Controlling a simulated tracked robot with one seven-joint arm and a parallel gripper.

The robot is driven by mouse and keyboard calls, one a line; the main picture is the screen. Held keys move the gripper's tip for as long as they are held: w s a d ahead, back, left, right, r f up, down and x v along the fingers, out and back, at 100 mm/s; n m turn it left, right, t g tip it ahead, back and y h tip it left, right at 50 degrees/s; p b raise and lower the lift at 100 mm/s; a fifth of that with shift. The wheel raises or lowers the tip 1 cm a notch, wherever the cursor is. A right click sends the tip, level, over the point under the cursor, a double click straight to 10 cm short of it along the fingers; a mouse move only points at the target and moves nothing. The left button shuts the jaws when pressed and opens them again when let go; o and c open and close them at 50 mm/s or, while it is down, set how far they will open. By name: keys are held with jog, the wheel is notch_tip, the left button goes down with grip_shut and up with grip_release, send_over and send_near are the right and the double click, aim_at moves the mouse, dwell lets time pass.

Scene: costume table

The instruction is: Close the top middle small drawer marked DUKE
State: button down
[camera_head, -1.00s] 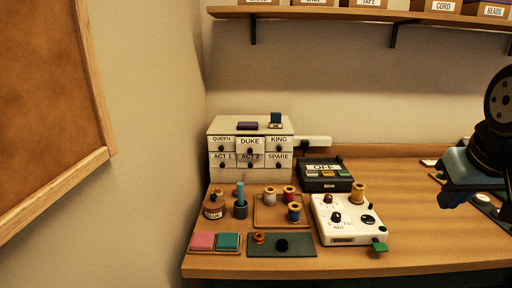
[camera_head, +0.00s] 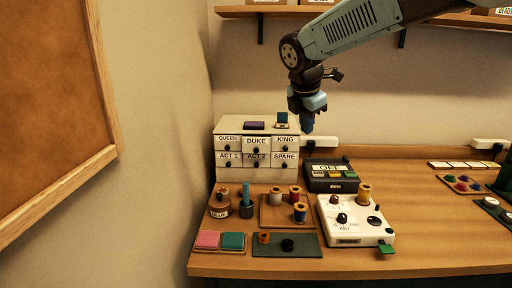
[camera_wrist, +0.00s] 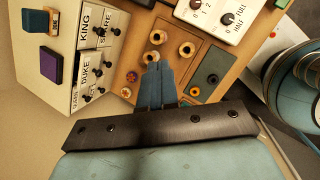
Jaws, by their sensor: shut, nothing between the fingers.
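The small white drawer cabinet (camera_head: 222,171) stands at the back left of the table. Its top middle drawer marked DUKE (camera_head: 256,142) sticks out a little past the QUEEN and KING drawers beside it. The DUKE drawer (camera_wrist: 89,74) also shows in the wrist view, left of the fingers, with its dark knob facing the table. My gripper (camera_head: 307,127) is shut and empty, pointing down, above and to the right of the cabinet in the head view. In the wrist view my fingers (camera_wrist: 156,68) are together, apart from the drawer.
A purple box (camera_head: 254,125) and a small blue item (camera_head: 282,119) sit on the cabinet. A black OFF box (camera_head: 331,184), thread spools on a wooden tray (camera_head: 270,224), a glue jar (camera_head: 219,206) and a white machine (camera_head: 346,236) stand nearby. A shelf (camera_head: 270,12) runs overhead.

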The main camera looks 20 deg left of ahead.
jog(key=w+a+f+n+y, duration=0.1)
jog(key=w+a+f+n, duration=0.1)
jog(key=a+n, duration=0.45)
jog(key=w+a+f+n, duration=0.2)
jog(key=w+a+n, duration=0.15)
jog(key=a, duration=0.55)
jog(key=w+a+f, duration=0.2)
jog(key=w+f, duration=0.4)
jog(key=f, duration=0.3)
jog(key=shift+w+f+n+g, duration=0.25)
jog(key=shift+w+n+g, duration=0.05)
